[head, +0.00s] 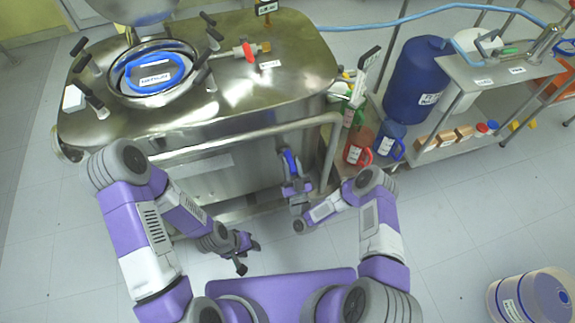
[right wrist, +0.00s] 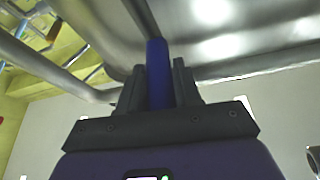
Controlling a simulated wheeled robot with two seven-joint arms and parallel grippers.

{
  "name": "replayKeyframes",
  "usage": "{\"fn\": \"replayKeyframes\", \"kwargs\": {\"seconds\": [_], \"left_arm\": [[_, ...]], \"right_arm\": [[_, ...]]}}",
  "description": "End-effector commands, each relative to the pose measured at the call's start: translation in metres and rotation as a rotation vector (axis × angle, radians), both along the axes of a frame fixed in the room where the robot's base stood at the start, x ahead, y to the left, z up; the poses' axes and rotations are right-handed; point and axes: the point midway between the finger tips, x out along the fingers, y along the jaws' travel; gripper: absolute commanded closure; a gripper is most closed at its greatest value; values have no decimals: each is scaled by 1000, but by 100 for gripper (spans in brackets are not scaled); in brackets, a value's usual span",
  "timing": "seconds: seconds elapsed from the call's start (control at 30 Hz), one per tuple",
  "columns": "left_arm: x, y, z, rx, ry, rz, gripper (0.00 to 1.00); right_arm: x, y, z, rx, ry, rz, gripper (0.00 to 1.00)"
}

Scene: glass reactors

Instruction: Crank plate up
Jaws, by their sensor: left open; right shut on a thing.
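My right gripper (head: 292,178) is shut on a blue crank handle (head: 289,160) at the front of the steel vessel, below its front rail. In the right wrist view the two dark fingers of the right gripper (right wrist: 158,88) stand on either side of the blue handle (right wrist: 157,62). The crank's pivot and arm are mostly hidden by my gripper and the vessel. My left gripper (head: 247,255) is open and empty, low over the floor in front of the vessel. I cannot make out which part is the plate.
The steel vessel (head: 290,40) carries a round hatch with a blue ring (head: 152,72), several clamps and a front rail (head: 250,132). A cart (head: 490,75) with a blue drum (head: 417,80) and jugs stands right. Floor between is clear.

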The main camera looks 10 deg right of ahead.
Motion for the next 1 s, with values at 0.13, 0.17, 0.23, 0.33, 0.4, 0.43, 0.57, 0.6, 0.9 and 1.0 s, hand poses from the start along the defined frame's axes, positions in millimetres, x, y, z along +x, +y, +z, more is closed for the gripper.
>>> {"fn": "replayKeyframes", "kwargs": {"seconds": [0.13, 0.17, 0.23, 0.33, 0.4, 0.43, 0.57, 0.6, 0.9, 1.0], "left_arm": [[0, 0, 0, 0, 0, 0, 57], [0, 0, 0, 0, 0, 0, 57], [0, 0, 0, 0, 0, 0, 57], [0, 0, 0, 0, 0, 0, 57], [0, 0, 0, 0, 0, 0, 57], [0, 0, 0, 0, 0, 0, 57], [0, 0, 0, 0, 0, 0, 57], [0, 0, 0, 0, 0, 0, 57], [0, 0, 1, 0, 0, 0, 57], [0, 0, 4, 0, 0, 0, 57]], "right_arm": [[2, -4, -1, 4, 3, -10, 100], [2, -4, -1, 4, 3, -10, 100], [2, -4, -1, 4, 4, -10, 100], [2, -4, -1, 2, 4, -9, 100], [2, -4, -1, 2, 5, -9, 100], [2, -4, -1, 2, 5, -9, 100], [2, -3, -1, 2, 4, -7, 47], [1, -3, -1, 3, 4, -6, 46], [-3, -2, -2, 5, 4, -2, 46], [-14, -3, -7, 4, 7, -1, 46]]}}
